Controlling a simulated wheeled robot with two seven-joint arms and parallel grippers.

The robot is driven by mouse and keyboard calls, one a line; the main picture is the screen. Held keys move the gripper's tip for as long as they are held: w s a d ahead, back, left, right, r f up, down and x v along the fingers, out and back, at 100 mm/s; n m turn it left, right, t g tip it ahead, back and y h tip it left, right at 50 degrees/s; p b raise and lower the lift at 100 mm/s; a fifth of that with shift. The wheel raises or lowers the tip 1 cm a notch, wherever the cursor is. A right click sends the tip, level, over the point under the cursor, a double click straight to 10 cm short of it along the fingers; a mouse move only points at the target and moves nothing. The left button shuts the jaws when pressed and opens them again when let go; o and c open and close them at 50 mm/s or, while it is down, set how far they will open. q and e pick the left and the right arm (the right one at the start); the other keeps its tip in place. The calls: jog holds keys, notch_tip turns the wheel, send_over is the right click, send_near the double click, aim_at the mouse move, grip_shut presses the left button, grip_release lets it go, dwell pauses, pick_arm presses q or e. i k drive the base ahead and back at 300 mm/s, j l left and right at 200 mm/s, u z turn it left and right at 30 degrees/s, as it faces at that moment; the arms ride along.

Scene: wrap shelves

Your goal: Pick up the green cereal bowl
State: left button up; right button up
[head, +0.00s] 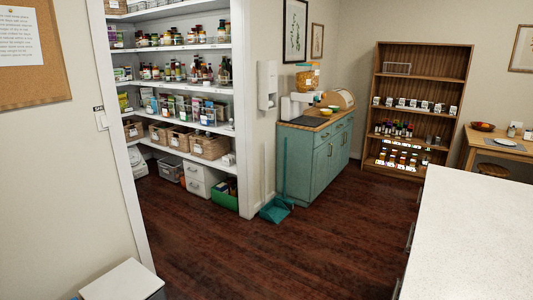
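On the wooden top of the teal cabinet (318,155), near its front edge, sit one or two small yellow and green bowl-like shapes (327,111). They are too small to tell apart clearly, and I cannot be sure that one is the green cereal bowl. The cabinet stands across the room, right of the pantry opening. Neither of my grippers is in view.
A dispenser with an orange-yellow filling (307,77) and a bread box (340,98) stand on the cabinet. A teal dustpan (275,210) lies before it. A white counter (470,240) fills the right foreground. The dark wood floor between is clear.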

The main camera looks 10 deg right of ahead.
aim_at(334, 109)
jog(key=i+j, duration=0.35)
jog(key=i, duration=0.15)
jog(key=i+j, duration=0.35)
jog(key=i, duration=0.2)
jog(key=i+l+z, duration=0.1)
jog(key=i+z, duration=0.6)
jog(key=i+j+z, duration=0.35)
jog(key=i, duration=0.15)
jog(key=i+z, duration=0.25)
jog(key=i, duration=1.6)
jog(key=i+j+z, duration=0.2)
jog(key=i, duration=1.6)
jog(key=i+l, duration=0.15)
jog(key=i, duration=0.8)
jog(key=i+l, duration=0.1)
jog(key=i, duration=0.8)
